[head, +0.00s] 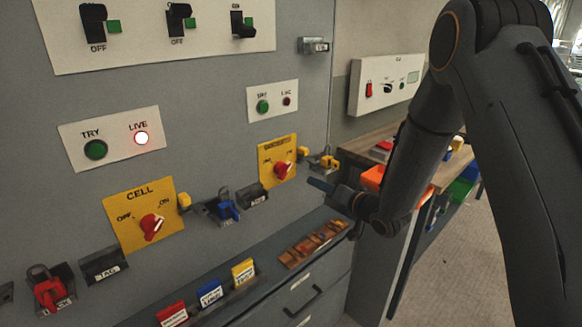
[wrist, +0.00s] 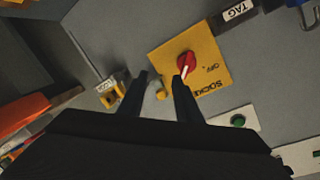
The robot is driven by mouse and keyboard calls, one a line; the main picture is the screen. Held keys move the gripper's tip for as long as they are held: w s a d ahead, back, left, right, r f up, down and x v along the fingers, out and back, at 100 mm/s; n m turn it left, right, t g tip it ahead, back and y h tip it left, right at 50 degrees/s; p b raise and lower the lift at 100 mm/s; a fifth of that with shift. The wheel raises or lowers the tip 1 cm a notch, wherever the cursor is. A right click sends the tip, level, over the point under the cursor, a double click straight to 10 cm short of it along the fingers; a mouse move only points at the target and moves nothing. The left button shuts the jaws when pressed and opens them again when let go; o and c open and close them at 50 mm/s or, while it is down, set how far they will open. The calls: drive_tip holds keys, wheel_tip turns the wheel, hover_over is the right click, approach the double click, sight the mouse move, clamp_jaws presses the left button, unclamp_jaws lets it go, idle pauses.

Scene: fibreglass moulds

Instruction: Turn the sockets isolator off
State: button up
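The sockets isolator is a yellow plate (head: 264,177) with a red rotary knob (head: 283,170) on the grey panel. The wrist view shows the plate (wrist: 215,50) upside down, with its red knob (wrist: 186,64) just beyond the right fingertip. The knob's white mark points away from OFF, apparently toward the ON side; that label is not readable there. My gripper (head: 325,184) is just right of and below the plate in the head view. In the wrist view my gripper (wrist: 160,78) has its fingers apart with nothing held. A yellow tab (wrist: 162,94) at the plate's edge shows between them.
The similar CELL isolator (head: 128,206) is to the left. A yellow padlock (head: 325,162) sits on a holder near my gripper. A blue padlock (head: 227,204) and red padlock (head: 48,290) hang lower. Tags stand on a ledge below. A workbench (head: 372,146) is on the right.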

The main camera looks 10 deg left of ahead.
sight(288, 172)
drive_tip(key=shift+w+a+r+g+y+p, duration=0.1)
drive_tip(key=shift+w+a+r+y+p, duration=0.3)
drive_tip(key=shift+a, duration=1.2)
drive_tip(key=shift+w+a+r+g+y+p, duration=0.1)
drive_tip(key=shift+w+a+y+p, duration=0.5)
drive_tip(key=shift+a, duration=1)
drive_tip(key=shift+w+a+r+g+y+p, duration=0.1)
drive_tip(key=shift+w+a+r+y+p, duration=0.3)
drive_tip(key=shift+a, duration=1.2)
drive_tip(key=shift+f, duration=0.2)
clamp_jaws()
